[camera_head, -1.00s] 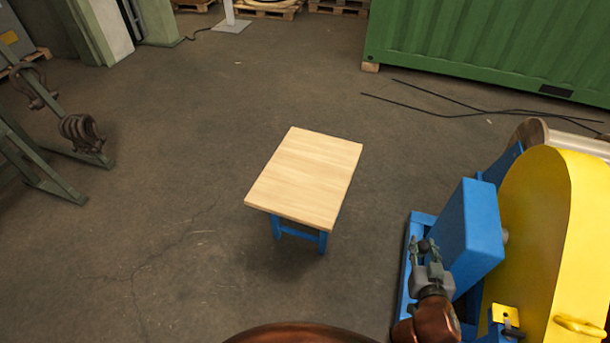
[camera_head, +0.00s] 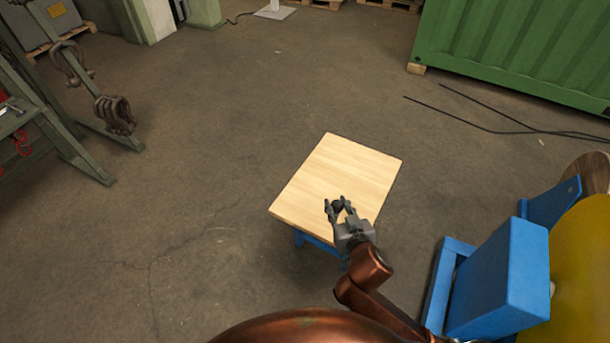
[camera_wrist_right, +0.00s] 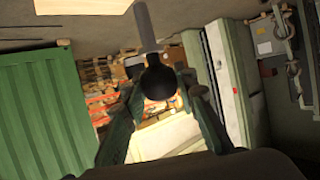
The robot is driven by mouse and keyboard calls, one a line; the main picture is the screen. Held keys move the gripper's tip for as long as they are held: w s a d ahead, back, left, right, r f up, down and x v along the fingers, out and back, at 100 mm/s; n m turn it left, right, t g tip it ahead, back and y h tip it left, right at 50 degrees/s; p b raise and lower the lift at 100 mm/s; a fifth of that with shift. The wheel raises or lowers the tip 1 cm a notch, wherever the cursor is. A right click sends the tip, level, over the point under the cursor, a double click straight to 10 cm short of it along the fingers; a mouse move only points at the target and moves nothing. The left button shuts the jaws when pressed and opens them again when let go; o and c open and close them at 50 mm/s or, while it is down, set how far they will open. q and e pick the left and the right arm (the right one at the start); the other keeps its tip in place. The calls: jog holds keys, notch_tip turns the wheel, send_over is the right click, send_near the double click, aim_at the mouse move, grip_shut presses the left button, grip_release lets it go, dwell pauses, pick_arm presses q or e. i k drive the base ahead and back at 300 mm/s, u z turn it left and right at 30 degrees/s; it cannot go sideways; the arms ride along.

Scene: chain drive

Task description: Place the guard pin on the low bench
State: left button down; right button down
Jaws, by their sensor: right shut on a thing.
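The low bench (camera_head: 330,165) has a pale wooden top and blue legs and stands in the middle of the head view. A corner of its top also shows at the upper edge of the wrist view (camera_wrist_right: 85,6). My right gripper (camera_head: 338,205) appears over the near part of the bench top. It is shut on the guard pin, whose dark round knob (camera_wrist_right: 157,83) and grey shaft (camera_wrist_right: 145,28) show between the fingers in the wrist view. In the head view the pin shows only as a small dark shape. My left gripper is not in view.
A blue box-like part (camera_head: 503,280) and a yellow guard (camera_head: 580,275) stand at the lower right. Black cables (camera_head: 490,117) lie on the floor near the green container (camera_head: 520,55). A green frame (camera_head: 75,150) stands at left. The bench top looks bare.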

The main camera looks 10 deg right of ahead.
aim_at(341, 184)
jog(key=u, duration=0.05)
jog(key=i, duration=1.4)
jog(key=z, duration=0.8)
